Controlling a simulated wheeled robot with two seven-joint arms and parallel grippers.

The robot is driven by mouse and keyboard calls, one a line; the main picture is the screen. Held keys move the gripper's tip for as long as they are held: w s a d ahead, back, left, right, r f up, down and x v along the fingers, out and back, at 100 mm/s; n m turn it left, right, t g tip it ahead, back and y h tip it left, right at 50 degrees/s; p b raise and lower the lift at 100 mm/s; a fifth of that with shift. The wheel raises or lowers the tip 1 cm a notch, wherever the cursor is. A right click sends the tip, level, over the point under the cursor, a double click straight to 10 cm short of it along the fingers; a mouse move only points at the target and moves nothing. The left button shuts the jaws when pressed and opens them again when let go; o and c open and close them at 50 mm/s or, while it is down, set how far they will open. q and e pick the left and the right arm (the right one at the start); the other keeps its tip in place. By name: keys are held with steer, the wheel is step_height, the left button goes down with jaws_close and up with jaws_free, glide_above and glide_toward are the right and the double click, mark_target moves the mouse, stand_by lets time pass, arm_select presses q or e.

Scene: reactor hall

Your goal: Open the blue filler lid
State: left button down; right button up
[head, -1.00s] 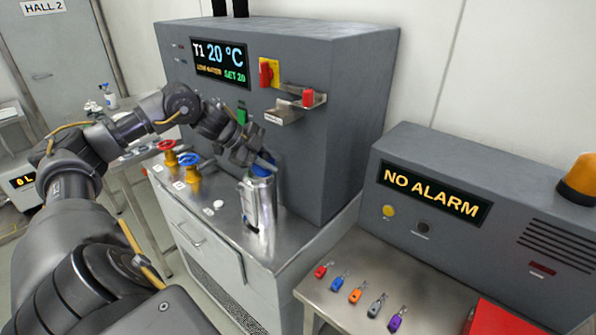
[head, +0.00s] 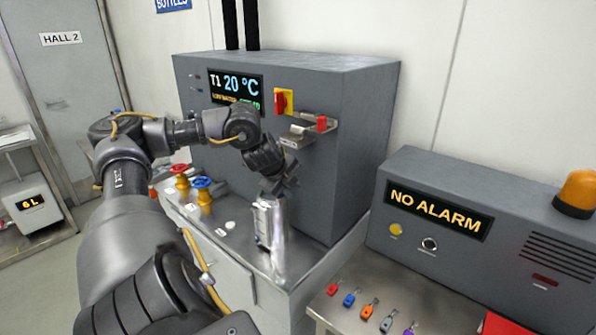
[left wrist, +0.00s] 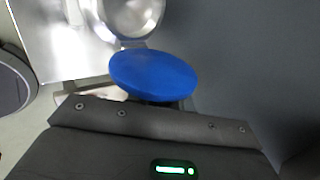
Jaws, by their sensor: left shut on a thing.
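The blue filler lid (left wrist: 153,74) is a round disc right in front of my gripper in the left wrist view. Beyond it is the round, shiny metal mouth of the filler (left wrist: 132,12), and the lid lies clear of most of it. In the head view the filler is an upright metal cylinder (head: 277,238) on the steel counter. My left gripper (head: 281,188) is at its top, shut on the lid. The gripper hides the lid there. My right gripper is not in view.
The grey cabinet (head: 345,150) with display, red-yellow switch (head: 284,101) and bracket (head: 300,135) stands close behind the filler. Red (head: 180,174) and blue (head: 203,186) valve wheels are left on the counter (head: 222,246). Several coloured tags lie on the right table (head: 340,310).

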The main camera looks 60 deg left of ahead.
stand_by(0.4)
arm_select(q)
steer(key=c, duration=1.2)
jaws_free()
steer(key=shift+c, duration=0.2)
steer(key=b+v, duration=0.3)
steer(key=v, duration=0.7)
steer(key=shift+s+r, duration=0.2)
steer(key=shift+r, duration=0.1)
steer(key=shift+d, duration=0.1)
